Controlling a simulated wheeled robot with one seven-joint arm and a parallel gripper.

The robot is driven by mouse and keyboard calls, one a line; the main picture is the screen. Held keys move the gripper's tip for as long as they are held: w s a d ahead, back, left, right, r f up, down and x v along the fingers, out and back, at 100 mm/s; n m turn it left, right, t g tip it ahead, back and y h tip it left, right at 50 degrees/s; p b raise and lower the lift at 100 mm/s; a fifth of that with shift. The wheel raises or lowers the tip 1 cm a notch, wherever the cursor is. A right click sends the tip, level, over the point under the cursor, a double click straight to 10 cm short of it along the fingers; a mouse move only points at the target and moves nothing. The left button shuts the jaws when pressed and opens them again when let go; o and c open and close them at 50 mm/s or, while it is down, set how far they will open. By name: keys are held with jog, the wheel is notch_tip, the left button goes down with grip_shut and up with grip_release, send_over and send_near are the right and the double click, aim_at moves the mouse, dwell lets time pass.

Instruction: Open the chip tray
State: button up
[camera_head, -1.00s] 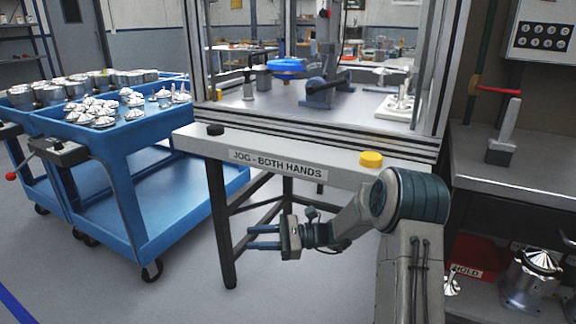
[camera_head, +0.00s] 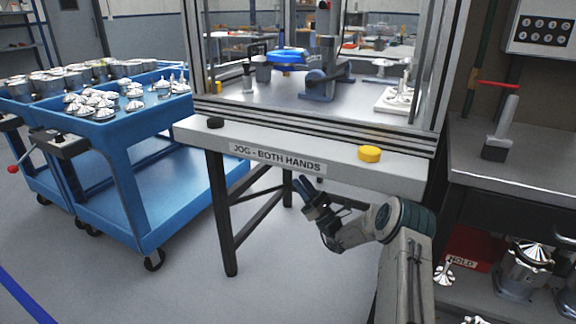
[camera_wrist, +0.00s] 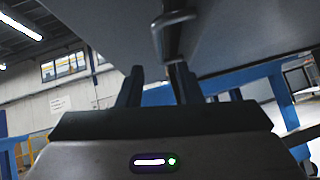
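My gripper (camera_head: 304,187) points up and to the left, just below the front beam (camera_head: 300,150) marked "JOG - BOTH HANDS". In the wrist view my gripper (camera_wrist: 158,85) shows two dark fingers standing apart, with nothing between them. A metal bar handle (camera_wrist: 177,20) hangs at the top of the wrist view, beyond the fingers and nearer the right one. It sits against a grey panel (camera_wrist: 245,30) seen from below. I cannot tell for certain that this panel is the chip tray. The handle is not visible in the head view.
A blue cart (camera_head: 125,190) with metal parts stands at left. A yellow button (camera_head: 369,153) and a black button (camera_head: 215,122) sit on the beam. Dark table legs (camera_head: 228,230) stand left of my arm. A bench (camera_head: 530,150) is at right. The floor below my gripper is clear.

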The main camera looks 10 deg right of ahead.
jog(key=b+x, duration=0.1)
jog(key=x, duration=0.7)
jog(key=shift+w+a, duration=0.1)
grip_shut()
